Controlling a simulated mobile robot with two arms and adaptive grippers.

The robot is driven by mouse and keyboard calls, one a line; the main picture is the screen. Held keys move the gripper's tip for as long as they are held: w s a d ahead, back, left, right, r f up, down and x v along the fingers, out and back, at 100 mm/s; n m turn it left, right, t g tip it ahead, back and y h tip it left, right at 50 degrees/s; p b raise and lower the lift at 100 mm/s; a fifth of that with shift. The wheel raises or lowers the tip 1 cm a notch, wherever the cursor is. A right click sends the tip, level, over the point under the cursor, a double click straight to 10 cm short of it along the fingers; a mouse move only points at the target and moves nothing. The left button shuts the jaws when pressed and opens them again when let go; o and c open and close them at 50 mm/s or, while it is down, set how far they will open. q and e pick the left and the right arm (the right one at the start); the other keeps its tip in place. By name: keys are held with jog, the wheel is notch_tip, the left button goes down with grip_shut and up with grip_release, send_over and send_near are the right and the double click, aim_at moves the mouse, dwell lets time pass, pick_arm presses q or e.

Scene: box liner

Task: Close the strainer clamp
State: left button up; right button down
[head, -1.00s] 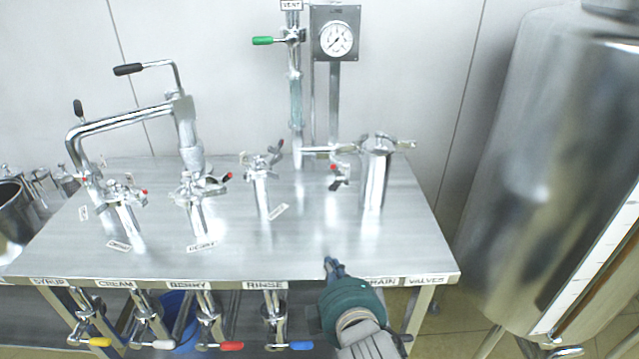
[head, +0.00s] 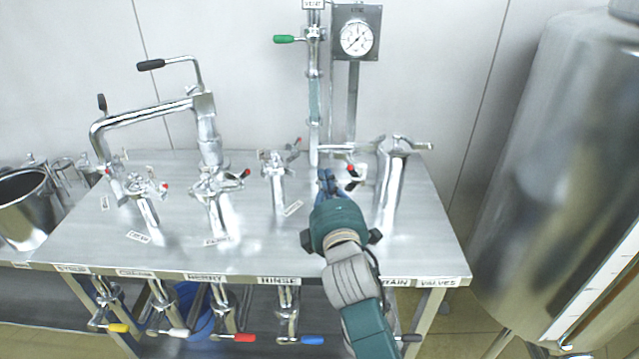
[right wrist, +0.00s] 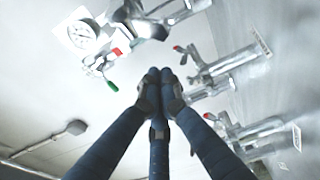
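The strainer looks to be the upright steel cylinder (head: 390,190) at the right of the bench in the head view. A clamp (head: 400,145) with a lever pointing right sits at its top; I cannot tell how far the clamp is closed. My right gripper (head: 326,178) is over the bench, left of the cylinder and apart from it. In the right wrist view its blue fingers (right wrist: 158,78) meet at the tips with nothing visible between them. A red-tipped handle (head: 352,186) shows just right of the gripper in the head view. My left gripper is not in view.
Several clamped steel fittings (head: 214,188) stand on the steel bench (head: 260,250). A pressure gauge (head: 357,39) and a green-handled vent pipe (head: 314,90) rise behind. A large tank (head: 560,170) stands right of the bench. The bench's front middle is clear.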

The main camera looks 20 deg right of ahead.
jog(key=shift+s+d, duration=0.3)
jog(key=shift+d, duration=0.2)
jog(key=shift+s+d, duration=0.3)
jog(key=shift+d, duration=0.2)
jog(key=shift+r, duration=0.1)
